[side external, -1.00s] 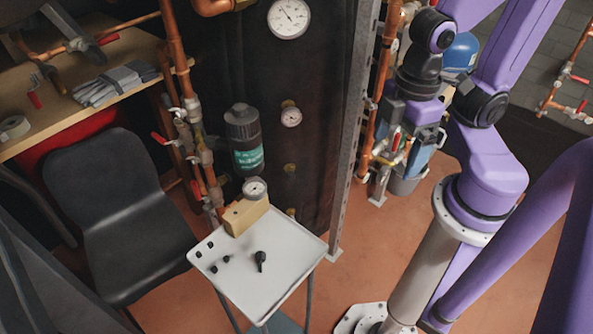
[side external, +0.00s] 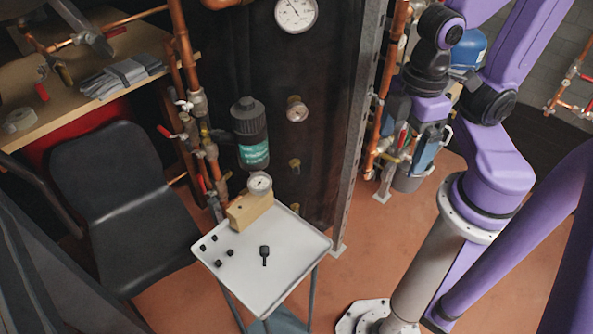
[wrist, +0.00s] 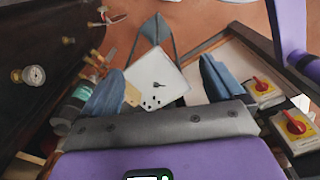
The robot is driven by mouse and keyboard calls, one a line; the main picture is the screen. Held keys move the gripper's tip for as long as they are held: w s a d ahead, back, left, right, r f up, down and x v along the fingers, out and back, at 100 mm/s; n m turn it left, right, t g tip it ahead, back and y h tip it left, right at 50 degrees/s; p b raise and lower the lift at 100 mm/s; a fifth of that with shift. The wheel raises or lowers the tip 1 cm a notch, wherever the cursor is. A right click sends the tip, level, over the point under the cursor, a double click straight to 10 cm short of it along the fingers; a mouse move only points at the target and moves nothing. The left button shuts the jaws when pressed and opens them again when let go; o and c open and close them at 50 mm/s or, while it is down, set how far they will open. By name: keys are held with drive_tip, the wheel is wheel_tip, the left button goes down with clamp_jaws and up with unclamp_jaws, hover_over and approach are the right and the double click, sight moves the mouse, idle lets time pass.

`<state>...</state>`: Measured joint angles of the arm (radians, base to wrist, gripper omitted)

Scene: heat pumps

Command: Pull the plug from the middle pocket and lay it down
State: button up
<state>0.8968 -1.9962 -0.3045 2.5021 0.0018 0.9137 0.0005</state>
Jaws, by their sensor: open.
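A white tray table (side external: 290,277) stands below and left of my arm in the side view. A black plug-like piece with a narrow stem (side external: 264,251) is near the middle of its top; the wrist view shows it as a small dark shape (wrist: 158,84). Several small black pieces (side external: 218,263) are at the tray's left side. I cannot tell which spot is the middle pocket. My gripper (wrist: 160,68) is open and empty, its two blue-grey fingers wide apart, with the tray (wrist: 172,72) far beyond them.
A wooden block (side external: 249,210) with a gauge (side external: 260,183) behind it is at the tray's back edge. A dark bottle (side external: 250,135), copper pipes (side external: 187,60) and a metal post (side external: 362,130) rise behind. A black chair (side external: 125,190) stands left. Open floor lies right of the tray.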

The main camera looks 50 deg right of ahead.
sight(298, 172)
drive_tip(key=shift+r, duration=0.15)
drive_tip(key=c, duration=0.9)
wheel_tip(298, 172, up, 4)
drive_tip(key=shift+a+r, duration=0.1)
drive_tip(key=shift+r, duration=0.15)
drive_tip(key=w+a+m+t+y, duration=0.1)
drive_tip(key=w+a+m+y, duration=0.45)
drive_tip(key=a, duration=0.45)
drive_tip(key=w+a+m+t+y, duration=0.15)
drive_tip(key=w+m+t, duration=0.3)
drive_tip(key=w, duration=0.65)
drive_tip(key=w+d+m+t+h, duration=0.45)
drive_tip(key=w+d+m, duration=0.2)
drive_tip(key=w, duration=0.25)
drive_tip(key=w+d+m+t+h, duration=0.1)
drive_tip(key=w+d+m+h, duration=0.2)
drive_tip(key=d+m+h, duration=0.8)
drive_tip(key=d+f+n+y, duration=0.1)
drive_tip(key=d+f+n, duration=0.1)
drive_tip(key=f, duration=2.1)
drive_tip(key=d+f+n+y, duration=0.2)
drive_tip(key=f+n, duration=0.1)
drive_tip(key=f, duration=1.9)
drive_tip(key=shift+h, duration=0.25)
drive_tip(key=shift+a+x, duration=0.2)
drive_tip(key=shift+x, duration=4.2)
